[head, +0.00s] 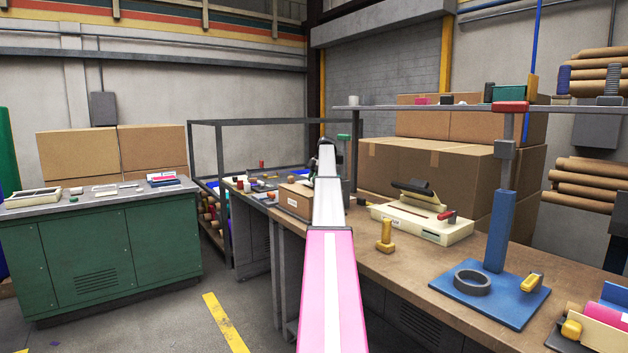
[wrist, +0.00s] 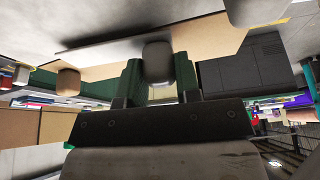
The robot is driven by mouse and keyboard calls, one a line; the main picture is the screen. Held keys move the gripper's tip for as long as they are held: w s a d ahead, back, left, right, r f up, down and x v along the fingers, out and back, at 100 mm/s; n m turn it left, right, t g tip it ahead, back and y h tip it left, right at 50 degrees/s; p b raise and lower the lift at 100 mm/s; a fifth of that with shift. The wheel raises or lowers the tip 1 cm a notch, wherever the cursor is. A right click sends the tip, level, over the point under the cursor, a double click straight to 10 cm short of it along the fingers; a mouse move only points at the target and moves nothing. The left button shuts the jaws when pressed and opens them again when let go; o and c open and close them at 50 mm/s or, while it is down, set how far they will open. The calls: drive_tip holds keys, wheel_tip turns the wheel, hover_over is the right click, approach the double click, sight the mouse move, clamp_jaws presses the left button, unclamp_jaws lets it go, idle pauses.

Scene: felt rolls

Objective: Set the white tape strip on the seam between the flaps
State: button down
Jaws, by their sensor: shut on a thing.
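My gripper shows in the wrist view with its two dark green fingers (wrist: 159,82) close together. They are shut on a small grey rounded block (wrist: 158,60) between them. I cannot tell whether this block is part of the white tape strip, and I cannot make out the strip itself. A pale tan panel (wrist: 208,50) lies behind the fingers. In the head view my arm reaches away along the bench, and its far end is too small to read. A small brown carton (head: 294,202) with a white label stands left of my arm. Its flaps and seam are not clear.
The wooden bench (head: 395,255) carries a cream machine (head: 425,222), a yellow clamp (head: 386,237) and a blue stand (head: 497,230). Large boxes (head: 430,180) stand behind. A green cabinet (head: 110,250) is at the left, with open floor between.

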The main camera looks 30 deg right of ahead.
drive_tip(key=shift+f, duration=0.15)
drive_tip(key=c, duration=0.7)
unclamp_jaws()
drive_tip(key=shift+c, duration=0.2)
